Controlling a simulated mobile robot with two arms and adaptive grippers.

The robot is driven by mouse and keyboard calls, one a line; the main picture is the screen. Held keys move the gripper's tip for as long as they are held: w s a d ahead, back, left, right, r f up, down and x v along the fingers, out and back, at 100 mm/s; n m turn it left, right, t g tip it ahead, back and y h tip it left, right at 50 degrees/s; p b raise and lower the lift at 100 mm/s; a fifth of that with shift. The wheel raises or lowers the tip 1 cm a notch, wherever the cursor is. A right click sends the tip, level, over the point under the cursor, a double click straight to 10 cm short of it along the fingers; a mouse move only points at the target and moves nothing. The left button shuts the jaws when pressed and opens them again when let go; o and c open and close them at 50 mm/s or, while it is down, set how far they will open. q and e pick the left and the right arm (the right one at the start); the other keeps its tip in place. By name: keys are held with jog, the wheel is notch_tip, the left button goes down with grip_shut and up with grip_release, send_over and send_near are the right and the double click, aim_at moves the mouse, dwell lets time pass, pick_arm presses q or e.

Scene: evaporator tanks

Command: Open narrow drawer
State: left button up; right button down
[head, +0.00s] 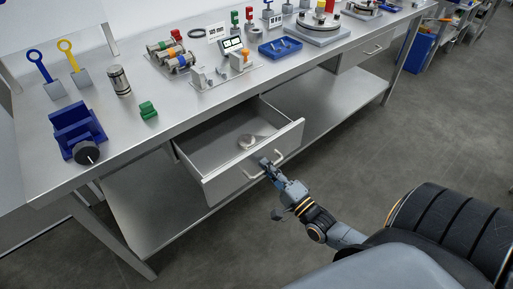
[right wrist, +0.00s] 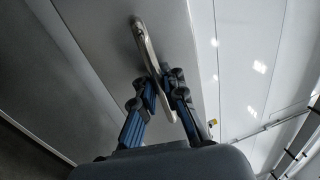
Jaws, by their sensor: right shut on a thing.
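The narrow drawer (head: 247,165) under the metal workbench is pulled out, and its inside shows in the head view. A small round pale object (head: 247,142) lies in it. The curved bar handle is on the drawer's front. My right gripper (head: 268,167) is at the handle, its fingers shut around the bar. In the right wrist view the two blue-grey fingers (right wrist: 158,95) close on the metal handle (right wrist: 147,45), with the flat drawer front behind it. My left gripper is not in view.
The workbench top (head: 190,115) carries a blue vise (head: 77,130), a green block (head: 147,110), a blue tray (head: 280,46) and several tools. A second drawer (head: 367,50) farther right is shut. A lower shelf (head: 150,205) runs beneath. Grey floor in front is clear.

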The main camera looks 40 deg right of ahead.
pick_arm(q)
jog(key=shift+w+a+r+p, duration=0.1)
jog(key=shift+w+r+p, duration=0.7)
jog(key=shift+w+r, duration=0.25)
pick_arm(e)
jog(key=r+v, duration=0.1)
jog(key=v, duration=0.7)
jog(key=shift+s, duration=0.2)
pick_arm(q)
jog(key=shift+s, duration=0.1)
pick_arm(e)
jog(key=shift+r, duration=0.1)
jog(key=c, duration=1.7)
grip_release()
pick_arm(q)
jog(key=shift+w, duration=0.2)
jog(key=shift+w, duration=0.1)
pick_arm(e)
jog(key=shift+r, duration=0.1)
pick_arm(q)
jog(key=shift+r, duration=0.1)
pick_arm(e)
jog(key=v, duration=1.2)
